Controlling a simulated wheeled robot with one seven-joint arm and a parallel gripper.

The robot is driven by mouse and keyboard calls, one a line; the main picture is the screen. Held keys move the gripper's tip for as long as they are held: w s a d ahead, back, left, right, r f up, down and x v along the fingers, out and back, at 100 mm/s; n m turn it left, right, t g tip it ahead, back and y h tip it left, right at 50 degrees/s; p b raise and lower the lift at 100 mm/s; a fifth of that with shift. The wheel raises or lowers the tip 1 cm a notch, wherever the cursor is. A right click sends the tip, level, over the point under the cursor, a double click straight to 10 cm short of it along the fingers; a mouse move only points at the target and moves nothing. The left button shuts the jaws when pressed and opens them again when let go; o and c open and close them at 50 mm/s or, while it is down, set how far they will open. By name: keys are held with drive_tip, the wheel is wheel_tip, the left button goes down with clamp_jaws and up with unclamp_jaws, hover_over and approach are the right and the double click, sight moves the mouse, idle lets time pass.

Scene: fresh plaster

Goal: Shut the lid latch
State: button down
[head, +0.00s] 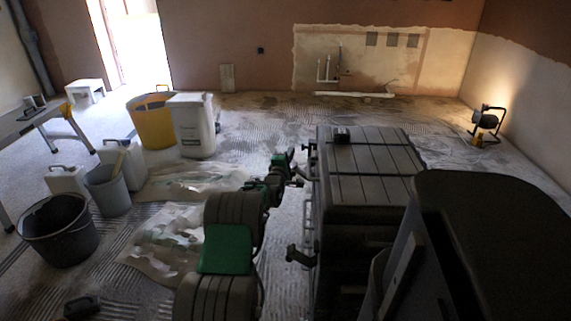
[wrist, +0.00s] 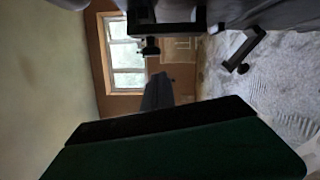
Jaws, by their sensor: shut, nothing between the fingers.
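A large dark box with a ribbed lid (head: 375,187) stands right of my arm in the head view, its lid lying flat on top. A dark latch lever (head: 300,257) sticks out from its left side, nearer me. Another small dark fitting (head: 309,149) sticks out at the far left corner. My gripper (head: 298,172) is beside the box's left side near that corner, small and dark, shut and empty; I cannot tell whether it touches anything. In the wrist view, a dark bent lever (wrist: 243,52) hangs out from the dark box edge (wrist: 175,29). My green arm housing fills the bottom.
A small dark object (head: 342,135) lies on the lid. A yellow tub (head: 152,122), white container (head: 194,126), grey bucket (head: 108,190) and black bucket (head: 60,230) stand left. A lamp (head: 487,122) glows far right. Plastic sheeting (head: 165,245) covers some floor left of my arm.

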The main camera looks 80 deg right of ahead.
drive_tip(key=w+p+v, duration=0.1)
drive_tip(key=w+v, duration=0.1)
drive_tip(key=v, duration=0.8)
drive_tip(key=shift+w+p, duration=0.35)
drive_tip(key=shift+p, duration=0.05)
drive_tip(key=shift+a+r, duration=0.1)
drive_tip(key=shift+r, duration=0.05)
